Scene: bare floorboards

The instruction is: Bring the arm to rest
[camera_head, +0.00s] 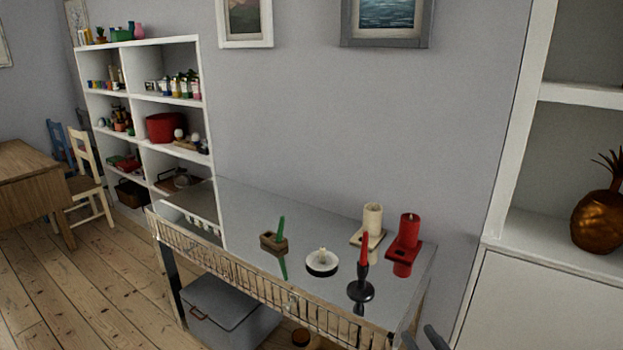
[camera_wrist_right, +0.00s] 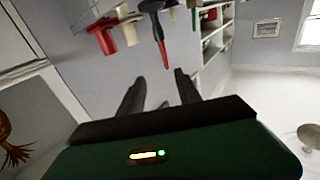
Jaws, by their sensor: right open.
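My right gripper (camera_head: 424,338) shows only as two dark fingertips at the bottom edge of the head view, in front of the table's right end. In the right wrist view its two dark fingers (camera_wrist_right: 160,86) stand apart with nothing between them. That view is turned over, and the candles appear beyond the fingertips, apart from them. My left gripper is in neither view.
A shiny table (camera_head: 215,205) bears a red taper in a black holder (camera_head: 361,290), a red pillar candle (camera_head: 409,230), a cream candle (camera_head: 372,219), a small white candle dish (camera_head: 321,264) and a green candle (camera_head: 281,229). White shelving (camera_head: 490,262) stands close on the right.

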